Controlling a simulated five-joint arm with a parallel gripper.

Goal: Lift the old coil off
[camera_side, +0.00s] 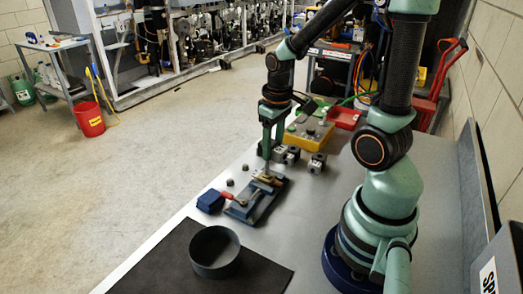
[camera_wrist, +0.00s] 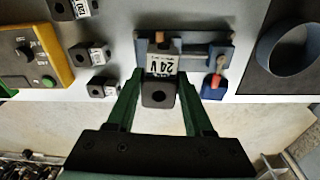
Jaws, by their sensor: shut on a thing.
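The old coil (camera_wrist: 159,93) is a black block with a round hole and a white label reading 24V in the wrist view. My gripper (camera_wrist: 161,76) is shut on it, one green finger on each side. The blue-grey valve fixture (camera_wrist: 205,44) lies just beyond the coil, with a copper-coloured stub at its top. In the side view my gripper (camera_side: 267,158) points down over the fixture (camera_side: 262,205). The coil is hard to make out there, and I cannot tell whether it is clear of the fixture.
Several spare black coils (camera_wrist: 88,53) lie left of the fixture in the wrist view. A yellow control box (camera_wrist: 35,48) stands beyond them. A round grey bin (camera_side: 215,251) stands on a dark mat (camera_side: 165,264). A blue block with a red part (camera_side: 210,202) is beside the fixture.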

